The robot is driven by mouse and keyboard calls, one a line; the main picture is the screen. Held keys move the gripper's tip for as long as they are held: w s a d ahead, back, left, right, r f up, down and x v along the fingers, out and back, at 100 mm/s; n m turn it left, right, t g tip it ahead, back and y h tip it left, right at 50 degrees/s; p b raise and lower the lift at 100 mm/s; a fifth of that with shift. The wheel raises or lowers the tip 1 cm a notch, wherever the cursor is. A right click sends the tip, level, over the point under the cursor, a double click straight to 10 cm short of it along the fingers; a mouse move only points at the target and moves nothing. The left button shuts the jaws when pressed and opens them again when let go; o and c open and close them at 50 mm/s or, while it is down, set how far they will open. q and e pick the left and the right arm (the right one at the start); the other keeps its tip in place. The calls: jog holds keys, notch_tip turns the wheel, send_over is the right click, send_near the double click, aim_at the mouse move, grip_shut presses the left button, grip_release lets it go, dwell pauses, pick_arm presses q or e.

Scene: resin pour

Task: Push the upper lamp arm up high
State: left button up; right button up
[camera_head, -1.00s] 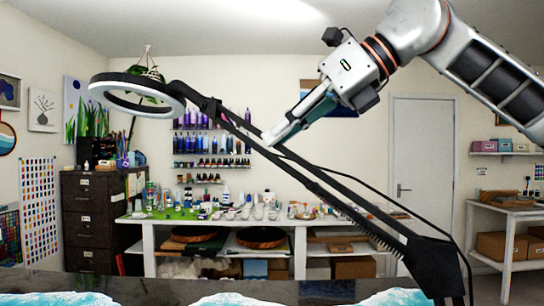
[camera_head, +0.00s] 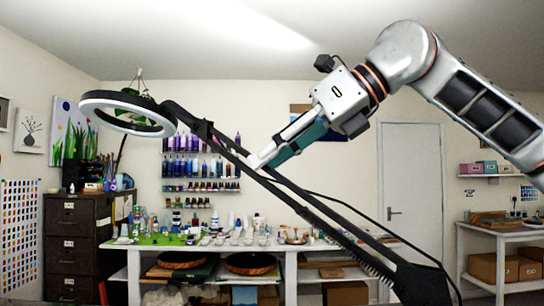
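The lamp has a dark ring head (camera_head: 87,105) at the upper left. Its upper lamp arm (camera_head: 325,214), two dark parallel bars, slopes from the ring down to a dark elbow joint (camera_head: 425,285) at the lower right. My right gripper (camera_head: 254,161) comes in from the upper right, its fingers pointing down and left. The fingers look closed together, with nothing seen between them. Their tips overlap the upper bar near the ring end; whether they touch it I cannot tell. My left gripper is out of view. The lamp's base is hidden below the picture.
Behind stands a white workbench (camera_head: 290,249) with many small bottles and cups. A dark drawer cabinet (camera_head: 72,245) is at the left. Bottle shelves (camera_head: 200,178) hang on the back wall. A thin black cable (camera_head: 358,205) loops beside the lamp arm.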

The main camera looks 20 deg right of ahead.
jog(key=v, duration=1.2)
jog(key=shift+f, duration=0.1)
